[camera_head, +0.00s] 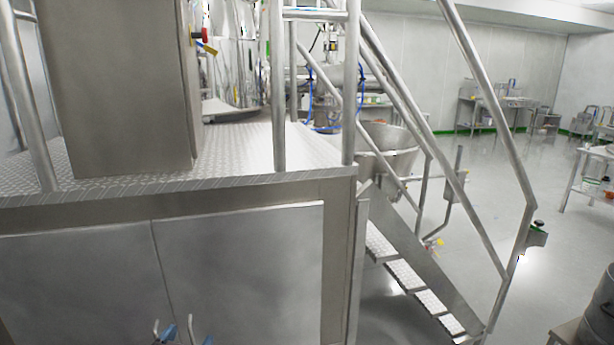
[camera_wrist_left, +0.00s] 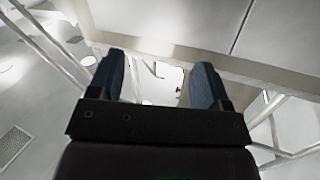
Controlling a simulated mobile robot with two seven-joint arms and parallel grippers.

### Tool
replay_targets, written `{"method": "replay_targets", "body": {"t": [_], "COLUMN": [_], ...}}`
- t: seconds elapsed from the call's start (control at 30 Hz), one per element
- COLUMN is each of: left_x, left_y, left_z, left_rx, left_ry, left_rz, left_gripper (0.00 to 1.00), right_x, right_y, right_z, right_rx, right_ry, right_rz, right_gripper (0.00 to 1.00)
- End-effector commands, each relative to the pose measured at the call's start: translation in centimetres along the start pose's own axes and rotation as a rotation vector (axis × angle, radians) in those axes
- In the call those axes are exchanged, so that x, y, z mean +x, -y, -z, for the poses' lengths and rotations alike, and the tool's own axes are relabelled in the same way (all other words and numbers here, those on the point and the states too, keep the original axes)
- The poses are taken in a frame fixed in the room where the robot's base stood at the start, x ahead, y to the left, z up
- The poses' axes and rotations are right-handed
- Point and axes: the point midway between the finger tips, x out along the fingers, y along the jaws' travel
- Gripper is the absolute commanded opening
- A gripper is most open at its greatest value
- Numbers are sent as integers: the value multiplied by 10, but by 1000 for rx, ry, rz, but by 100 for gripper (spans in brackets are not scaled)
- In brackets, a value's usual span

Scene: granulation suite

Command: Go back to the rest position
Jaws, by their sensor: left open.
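My left gripper (camera_head: 188,337) shows only as two blue fingertips at the bottom edge of the head view, in front of the steel cabinet doors (camera_head: 240,265). In the left wrist view the gripper (camera_wrist_left: 158,84) has its two dark blue fingers wide apart with nothing between them. It is open and empty. My right gripper is in neither view.
A steel platform (camera_head: 235,150) with a tread-plate top stands close in front. Two door handles (camera_head: 192,325) are near my fingertips. Railed stairs (camera_head: 405,275) descend to the right. Open floor (camera_head: 510,185) lies beyond them, with steel tables (camera_head: 490,105) at the back.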

Motion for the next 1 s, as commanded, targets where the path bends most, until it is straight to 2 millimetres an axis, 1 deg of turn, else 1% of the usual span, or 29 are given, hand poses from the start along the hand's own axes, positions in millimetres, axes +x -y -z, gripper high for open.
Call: {"method": "replay_targets", "body": {"t": [0.03,0.1,0.17,0.2,0.27,0.3,0.4,0.5,0.6,0.7,1.0], "left_x": [-18,-42,-63,-77,-100,-115,-151,-180,-198,-207,-208], "left_y": [-2,-4,-5,-6,-8,-9,-12,-14,-14,-15,-15], "left_z": [-24,-52,-75,-90,-112,-126,-158,-179,-192,-198,-199], "left_rx": [-20,-41,-56,-64,-74,-81,-95,-105,-110,-112,-112], "left_ry": [47,103,154,188,241,275,357,418,456,474,477], "left_rz": [1,4,8,12,18,23,34,43,49,51,51], "left_gripper": [72,72,72,72,72,72,72,72,72,72,72], "right_x": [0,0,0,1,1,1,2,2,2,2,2], "right_y": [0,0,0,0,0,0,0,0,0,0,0], "right_z": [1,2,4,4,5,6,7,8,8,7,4], "right_rx": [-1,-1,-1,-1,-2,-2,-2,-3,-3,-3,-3], "right_ry": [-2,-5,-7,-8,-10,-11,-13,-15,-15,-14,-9], "right_rz": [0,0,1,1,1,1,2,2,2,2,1], "right_gripper": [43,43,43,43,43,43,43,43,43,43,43]}}
